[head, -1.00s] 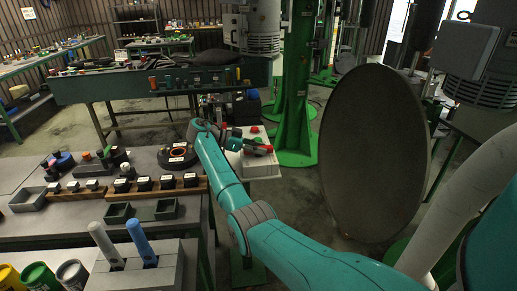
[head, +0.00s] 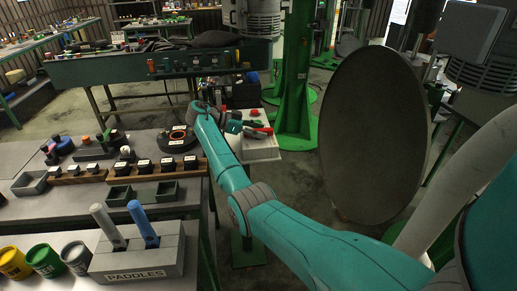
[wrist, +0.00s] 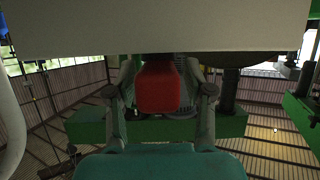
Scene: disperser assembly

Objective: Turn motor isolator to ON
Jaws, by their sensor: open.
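A white control box (head: 262,152) stands past the right end of the near table in the head view. A red button (head: 254,113) shows on its top, and a red part (head: 264,130) shows beside my gripper (head: 245,126). In the wrist view a pale panel (wrist: 160,30) fills the top. A red block-like part, apparently the isolator handle (wrist: 158,88), projects below it. My gripper (wrist: 160,95) is open, with one finger on each side of the red part. Gaps show on both sides of it. The handle's markings and ON position are not visible.
A large dark disc (head: 374,135) and a green column (head: 294,75) stand to the right. The near table bears a paddle holder (head: 140,260), small trays (head: 156,194) and several pots (head: 45,262). A green workbench (head: 110,68) stands behind.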

